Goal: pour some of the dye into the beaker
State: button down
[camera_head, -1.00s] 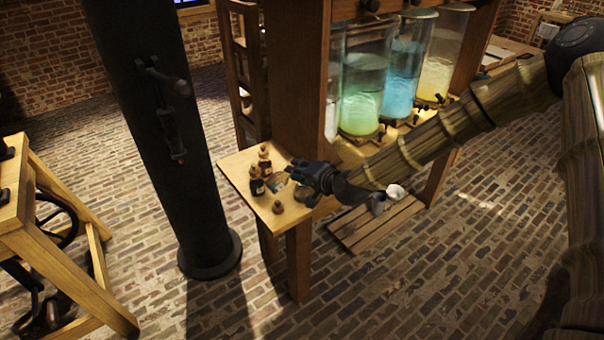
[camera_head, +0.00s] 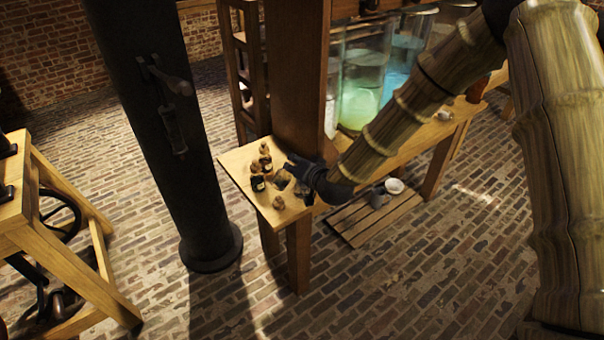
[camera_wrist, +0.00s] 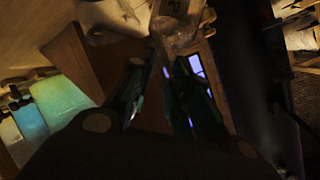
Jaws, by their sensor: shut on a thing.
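My gripper (camera_head: 294,166) is low over the left end of the wooden bench. In the wrist view its fingers (camera_wrist: 165,85) are closed around a pale, glassy vessel (camera_wrist: 178,32) with a dark mark near the frame's top edge. I cannot tell whether it is the dye bottle or the beaker, nor how full it is. In the head view, small dark bottles with pale labels and brown tops (camera_head: 258,184) stand left of my gripper. A small greyish object (camera_head: 282,179) lies close to the fingertips, too small to make out. A brown stopper-like piece (camera_head: 278,202) rests near the front edge.
Tall glass jars of green (camera_head: 361,90) and blue (camera_head: 402,62) liquid stand behind my arm. A thick wooden post (camera_head: 298,80) rises beside the gripper. A black column (camera_head: 150,130) stands left of the bench.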

aim_at(286, 178)
jog(key=shift+s+a+f+n+t+h, duration=0.15)
jog(key=shift+s+a+n+t+h, duration=0.25)
jog(key=shift+a+n, duration=0.3)
jog(key=shift+s+a+f+n+t+h, duration=0.1)
jog(key=shift+s+a+n+t+h, duration=0.15)
jog(key=shift+s+a+n, duration=0.45)
jog(key=shift+s+a+r+n+h, duration=0.15)
jog(key=shift+a+r+n+h, duration=0.4)
jog(key=shift+a, duration=0.3)
jog(key=shift+s+a+f+n+t, duration=0.1)
jog(key=shift+s+a+n+t, duration=0.3)
jog(key=shift+a+n+t, duration=0.3)
jog(key=shift+a, duration=0.15)
